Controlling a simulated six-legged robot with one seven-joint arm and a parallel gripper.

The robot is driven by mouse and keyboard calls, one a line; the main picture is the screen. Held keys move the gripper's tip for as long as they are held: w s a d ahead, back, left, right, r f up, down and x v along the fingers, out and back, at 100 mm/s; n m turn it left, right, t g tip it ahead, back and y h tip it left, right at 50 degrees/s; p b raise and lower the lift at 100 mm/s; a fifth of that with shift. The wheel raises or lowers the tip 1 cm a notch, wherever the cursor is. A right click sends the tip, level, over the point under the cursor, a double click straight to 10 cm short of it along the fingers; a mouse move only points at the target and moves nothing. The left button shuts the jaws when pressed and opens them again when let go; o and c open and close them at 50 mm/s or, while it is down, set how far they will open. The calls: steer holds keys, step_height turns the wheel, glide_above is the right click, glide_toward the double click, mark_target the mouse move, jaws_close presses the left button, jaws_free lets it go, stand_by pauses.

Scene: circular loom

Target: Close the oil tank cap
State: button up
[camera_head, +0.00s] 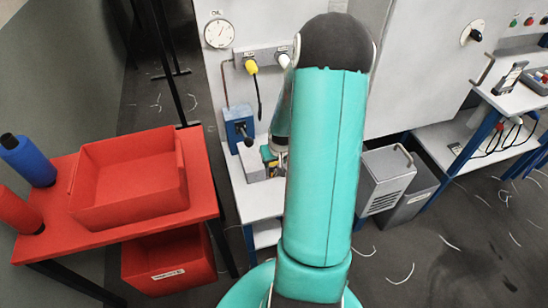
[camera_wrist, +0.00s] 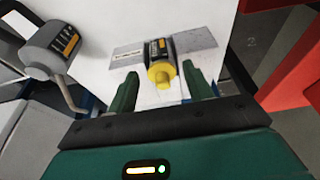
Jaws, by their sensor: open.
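A blue tank (camera_head: 238,127) with a pipe rising from it stands on the white bench at the left of my arm in the head view. A black lever or knob shows on its front; I cannot tell whether its cap is open or shut. The bottle seems not to be gripped. In the head view the gripper is mostly hidden behind my teal arm.
An oil gauge (camera_head: 219,33) and a yellow plug (camera_head: 251,66) are on the panel above the tank. A red table (camera_head: 196,165) with a red bin (camera_head: 128,180) stands left. A grey box (camera_head: 385,182) stands right of my arm. A grey rounded device (camera_wrist: 52,48) shows in the wrist view.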

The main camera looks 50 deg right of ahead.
steer(key=shift+s+d, duration=0.1)
steer(key=shift+s, duration=0.15)
steer(key=c, duration=0.6)
steer(key=s+m, duration=0.1)
steer(key=s+d+m, duration=0.1)
steer(key=s+f+m+g, duration=0.1)
steer(key=m, duration=0.1)
steer(key=shift+s+d+y, duration=0.1)
steer(key=shift+d+y, duration=0.15)
steer(key=shift+y, duration=0.15)
jaws_close()
steer(key=s+d+m+y, duration=0.1)
steer(key=s+m+y, duration=0.3)
steer(key=m, duration=0.5)
steer(key=s+d+r+m+t, duration=0.1)
steer(key=d+r+m+t, duration=0.4)
steer(key=m, duration=0.8)
steer(key=w+a+f+t, duration=0.1)
steer(key=w+a+f, duration=0.1)
steer(key=w+f, duration=0.5)
steer(key=shift+w+a+f, duration=0.3)
steer(key=shift+w, duration=1.25)
